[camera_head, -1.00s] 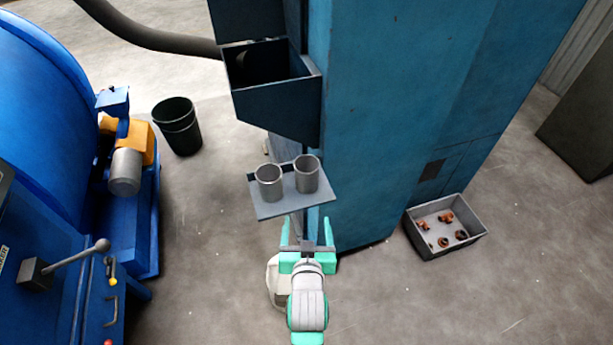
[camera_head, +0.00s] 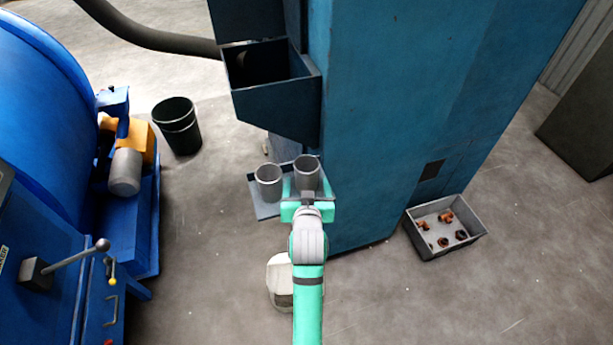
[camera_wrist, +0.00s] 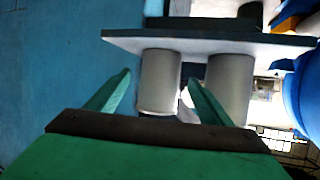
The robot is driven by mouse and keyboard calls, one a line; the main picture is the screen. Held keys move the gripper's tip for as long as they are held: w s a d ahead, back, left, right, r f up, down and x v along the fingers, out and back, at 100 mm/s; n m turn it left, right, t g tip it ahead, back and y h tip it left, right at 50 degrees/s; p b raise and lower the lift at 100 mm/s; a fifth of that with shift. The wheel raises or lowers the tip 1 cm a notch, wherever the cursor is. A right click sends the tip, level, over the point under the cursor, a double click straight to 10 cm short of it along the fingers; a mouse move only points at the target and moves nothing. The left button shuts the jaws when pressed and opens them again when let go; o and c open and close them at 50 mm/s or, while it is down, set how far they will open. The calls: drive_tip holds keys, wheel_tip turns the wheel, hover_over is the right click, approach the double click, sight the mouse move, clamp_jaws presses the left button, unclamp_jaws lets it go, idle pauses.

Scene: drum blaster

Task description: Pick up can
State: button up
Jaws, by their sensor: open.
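Two grey cylindrical cans stand upright on a small blue-grey shelf (camera_head: 262,210) fixed to the blue cabinet. The right can (camera_head: 306,172) is in front of my gripper (camera_head: 306,190); the left can (camera_head: 268,183) is beside it, apart. My green gripper is open, with one finger on either side of the right can's lower part. In the wrist view, which appears upside down, that can (camera_wrist: 160,82) shows between the fingertips (camera_wrist: 160,78), and the other can (camera_wrist: 229,88) lies to the right, partly behind a finger. I cannot tell how deep the can sits between the fingers.
The tall blue cabinet (camera_head: 400,110) stands right of the shelf, with an open chute (camera_head: 275,105) above it. A grey bin of brown parts (camera_head: 445,228) lies on the floor at right. A black bucket (camera_head: 177,128) and blue drum machine (camera_head: 50,130) are at left.

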sight(306, 171)
drive_tip(key=x, duration=0.5)
drive_tip(key=shift+r, duration=0.15)
drive_tip(key=shift+c, duration=0.7)
drive_tip(key=c, duration=1.1)
